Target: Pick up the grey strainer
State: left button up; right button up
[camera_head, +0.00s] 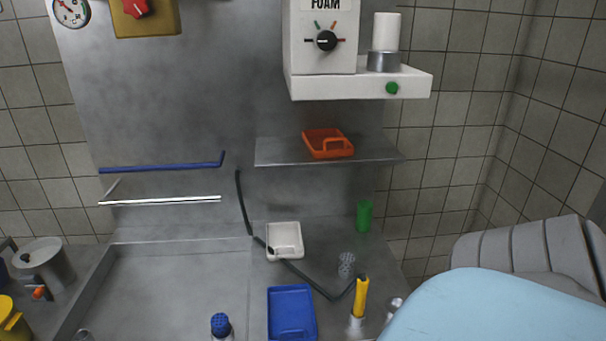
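A small grey perforated cup (346,265), which looks like the strainer, stands on the grey metal counter (225,255) right of centre. It is apart from the white tray (285,257) to its left. A dark hose passes just below it to a yellow-handled nozzle (361,297). Neither of my grippers shows in the head view, so their distance from the strainer cannot be told.
A blue tray (291,314) and a blue-capped bottle (221,326) are at the front. A green cup (364,217) stands behind the strainer. A shelf (275,152) with an orange tray (327,144) hangs above. A metal pot (48,265) and yellow container (12,318) are at left.

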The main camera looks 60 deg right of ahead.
aim_at(347, 259)
jog(key=z, duration=2.05)
jog(key=j+u, duration=0.55)
jog(key=i+l, duration=0.05)
